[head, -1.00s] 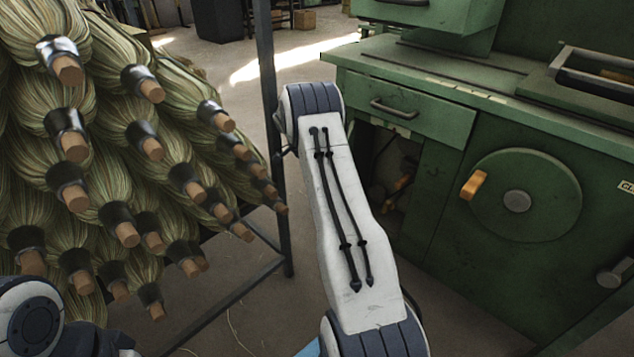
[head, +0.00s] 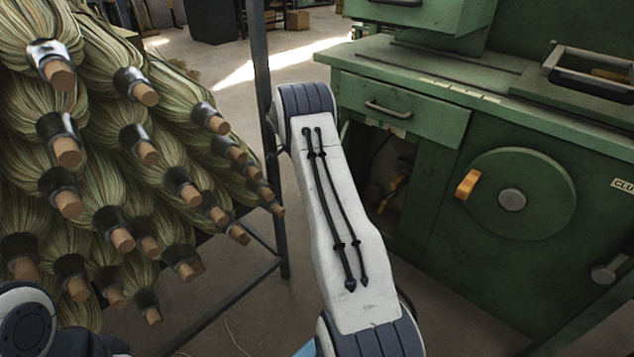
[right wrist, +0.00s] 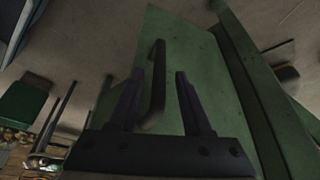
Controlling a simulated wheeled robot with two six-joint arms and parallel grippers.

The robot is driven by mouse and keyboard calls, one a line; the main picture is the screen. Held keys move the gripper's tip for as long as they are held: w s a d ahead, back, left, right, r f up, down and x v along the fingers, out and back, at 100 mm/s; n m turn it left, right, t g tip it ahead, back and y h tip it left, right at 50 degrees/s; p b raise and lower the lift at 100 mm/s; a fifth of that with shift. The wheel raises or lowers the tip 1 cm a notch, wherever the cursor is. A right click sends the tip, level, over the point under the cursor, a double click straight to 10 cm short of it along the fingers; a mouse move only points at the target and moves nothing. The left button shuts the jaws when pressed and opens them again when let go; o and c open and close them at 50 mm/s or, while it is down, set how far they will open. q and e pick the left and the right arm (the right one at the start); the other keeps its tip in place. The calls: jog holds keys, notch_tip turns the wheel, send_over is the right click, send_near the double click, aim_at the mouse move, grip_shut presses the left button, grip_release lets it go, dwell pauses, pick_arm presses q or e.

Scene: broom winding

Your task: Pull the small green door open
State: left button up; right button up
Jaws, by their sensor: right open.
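In the right wrist view a green door panel (right wrist: 195,70) fills the middle, with a dark bar handle (right wrist: 157,80) on it. My right gripper (right wrist: 160,75) is open, its two dark fingers on either side of the handle. I cannot tell whether a finger touches it. In the head view my white right arm link stands in front of the green cabinet (head: 497,265), and my right gripper is hidden. An open compartment (head: 392,180) shows below the cabinet's drawer; the door itself cannot be made out there. My left gripper is out of view.
A rack of several brooms (head: 120,200) with a dark metal post (head: 262,90) stands close on the left of my right arm. A drawer (head: 400,108) and a round plate with an orange knob (head: 467,184) are on the cabinet. Floor shows between rack and cabinet.

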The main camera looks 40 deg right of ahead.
jog(key=p+v, duration=0.2)
jog(key=v, duration=0.8)
jog(key=shift+r, duration=0.15)
